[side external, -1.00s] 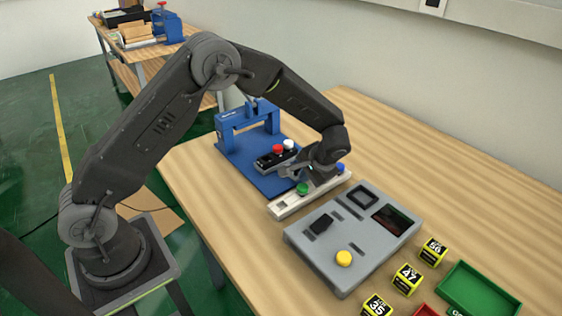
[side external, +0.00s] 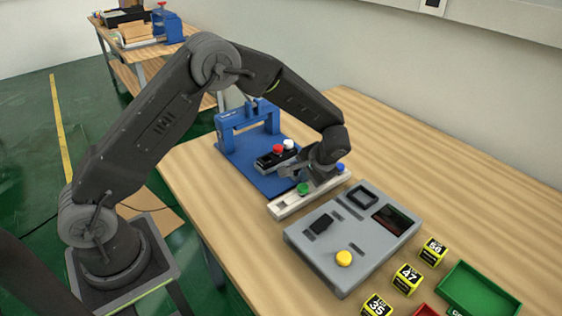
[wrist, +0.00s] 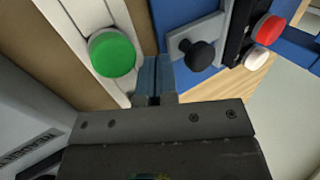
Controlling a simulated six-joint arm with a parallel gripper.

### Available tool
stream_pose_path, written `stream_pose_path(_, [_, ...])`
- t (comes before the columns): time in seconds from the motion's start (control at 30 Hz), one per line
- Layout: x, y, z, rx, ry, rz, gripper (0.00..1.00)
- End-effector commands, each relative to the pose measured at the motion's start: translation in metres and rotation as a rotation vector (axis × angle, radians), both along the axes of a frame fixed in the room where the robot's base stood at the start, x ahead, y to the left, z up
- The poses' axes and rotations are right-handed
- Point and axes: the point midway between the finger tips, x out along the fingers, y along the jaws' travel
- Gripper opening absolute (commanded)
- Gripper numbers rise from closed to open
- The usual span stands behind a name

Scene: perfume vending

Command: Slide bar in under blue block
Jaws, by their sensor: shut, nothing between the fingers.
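A black bar (side external: 268,162) with red and white knobs lies on a blue base plate (side external: 250,172), in front of a blue arch-shaped block (side external: 243,121). In the wrist view, part of the black bar (wrist: 236,35) and a grey plate with a black knob (wrist: 197,53) show at the upper right. My gripper (side external: 304,181) is low between the black bar and a pale rail (side external: 283,207). In the wrist view my gripper (wrist: 155,70) is shut and empty, between the rail's green button (wrist: 112,52) and the black knob. It hides part of the bar's near end.
The pale rail has green and blue buttons. Several numbered cubes (side external: 407,279) and a green tray (side external: 478,291) are at the right front.

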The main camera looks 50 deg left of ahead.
Motion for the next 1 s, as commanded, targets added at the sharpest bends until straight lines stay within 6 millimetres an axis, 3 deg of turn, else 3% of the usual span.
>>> stream_pose_path(0.37, [0.000, 0.003, 0.000, 0.000, 0.000, 0.001, 0.00])
stream_pose_path(1.0, [0.000, 0.028, 0.000, 0.000, 0.000, 0.000, 0.00])
